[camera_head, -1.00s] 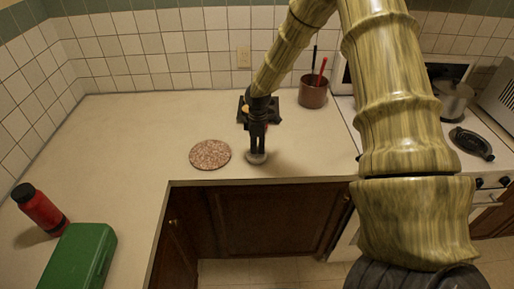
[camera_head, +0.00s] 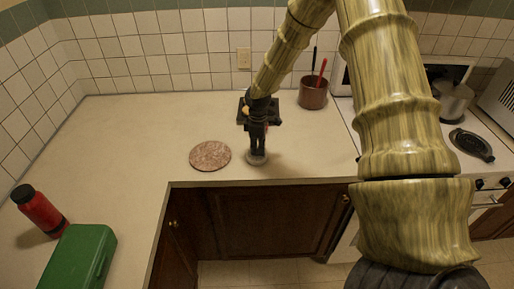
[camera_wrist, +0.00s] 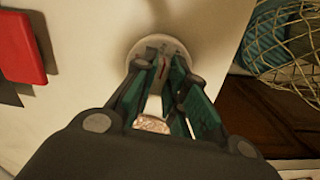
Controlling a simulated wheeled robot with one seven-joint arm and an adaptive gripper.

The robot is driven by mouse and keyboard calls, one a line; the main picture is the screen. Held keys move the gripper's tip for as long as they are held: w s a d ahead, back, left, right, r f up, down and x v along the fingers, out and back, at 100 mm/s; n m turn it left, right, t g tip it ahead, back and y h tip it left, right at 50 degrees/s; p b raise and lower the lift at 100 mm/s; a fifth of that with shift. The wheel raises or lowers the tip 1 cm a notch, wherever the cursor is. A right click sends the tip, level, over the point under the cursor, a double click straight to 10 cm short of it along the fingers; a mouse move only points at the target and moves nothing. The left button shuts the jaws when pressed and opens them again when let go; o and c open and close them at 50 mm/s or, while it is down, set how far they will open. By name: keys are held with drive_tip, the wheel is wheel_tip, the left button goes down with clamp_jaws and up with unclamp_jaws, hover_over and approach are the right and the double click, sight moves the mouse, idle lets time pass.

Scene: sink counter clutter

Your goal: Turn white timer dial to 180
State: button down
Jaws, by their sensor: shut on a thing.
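The white timer (camera_head: 257,159) is a small round disc on the counter near its front edge. In the wrist view its pale rim (camera_wrist: 143,47) shows around the fingertips, with a small red mark near them. My gripper (camera_head: 257,148) points down at the timer from above. It also shows in the wrist view (camera_wrist: 163,66), where its green-sided fingers close over the middle of the disc, shut on the dial. The fingers hide most of the dial, so its reading cannot be made out.
A speckled pink round mat (camera_head: 210,155) lies just left of the timer. A brown pot (camera_head: 313,93) stands farther back. A red bottle (camera_head: 40,210) and green box (camera_head: 78,262) are at lower left.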

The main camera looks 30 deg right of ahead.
idle(0.4)
drive_tip(key=c, duration=1.4)
unclamp_jaws()
drive_tip(key=shift+c, duration=0.2)
drive_tip(key=shift+r, duration=0.1)
wheel_tip(320, 180, up, 12)
